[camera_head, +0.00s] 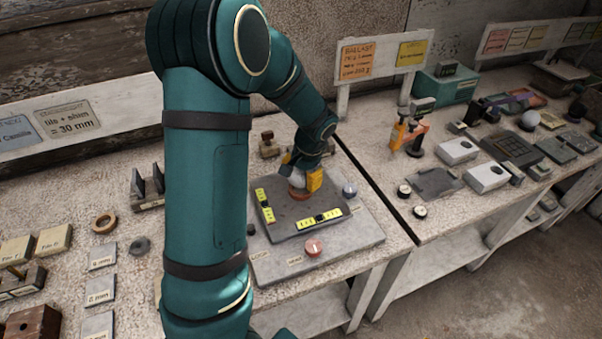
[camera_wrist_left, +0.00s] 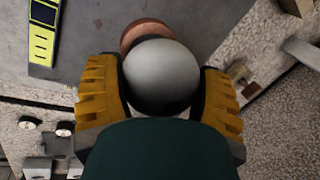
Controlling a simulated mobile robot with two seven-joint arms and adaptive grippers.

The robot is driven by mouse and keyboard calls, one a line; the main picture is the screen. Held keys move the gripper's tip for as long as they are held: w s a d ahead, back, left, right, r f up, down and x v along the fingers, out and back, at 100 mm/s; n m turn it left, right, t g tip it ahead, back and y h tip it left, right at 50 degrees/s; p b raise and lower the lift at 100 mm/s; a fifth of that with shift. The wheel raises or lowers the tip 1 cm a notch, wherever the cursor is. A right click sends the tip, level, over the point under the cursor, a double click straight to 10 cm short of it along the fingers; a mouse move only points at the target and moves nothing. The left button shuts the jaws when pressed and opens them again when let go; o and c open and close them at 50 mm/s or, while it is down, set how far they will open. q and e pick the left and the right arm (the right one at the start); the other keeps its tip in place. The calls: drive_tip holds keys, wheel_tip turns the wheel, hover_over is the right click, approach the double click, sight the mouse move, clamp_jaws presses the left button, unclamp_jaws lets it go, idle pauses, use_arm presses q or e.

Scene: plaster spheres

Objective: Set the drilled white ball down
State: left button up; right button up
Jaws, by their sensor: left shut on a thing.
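The white ball (camera_wrist_left: 162,75) sits between the two yellow fingers of my left gripper (camera_wrist_left: 162,92), which is shut on it. No drilled hole shows on the side facing the left wrist camera. A round copper-brown piece (camera_wrist_left: 145,32) lies just beyond the ball, partly hidden by it. In the head view my left gripper (camera_head: 305,182) is over the dark square plate (camera_head: 290,225), with the ball (camera_head: 298,178) mostly hidden by the arm and fingers. The brown piece (camera_head: 298,193) shows below the ball; I cannot tell whether they touch. My right gripper is not in view.
Yellow-and-black strips (camera_head: 320,218) lie along the plate's edges. A wooden stamp-like piece (camera_head: 268,145) stands behind. Grey boxes (camera_head: 459,151) crowd the right table.

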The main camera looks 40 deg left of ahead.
use_arm(q)
drive_tip(key=shift+d+b+x, duration=0.25)
drive_tip(key=shift+b+x, duration=0.6)
drive_tip(key=shift+x, duration=0.2)
drive_tip(key=o, duration=1.3)
drive_tip(key=shift+f, duration=0.1)
drive_tip(key=shift+a+p+v, duration=0.25)
drive_tip(key=shift+p+v, duration=0.55)
drive_tip(key=shift+v, duration=0.2)
drive_tip(key=shift+a+p+v, duration=0.25)
drive_tip(key=shift+p+v, duration=0.5)
drive_tip(key=shift+v, duration=0.25)
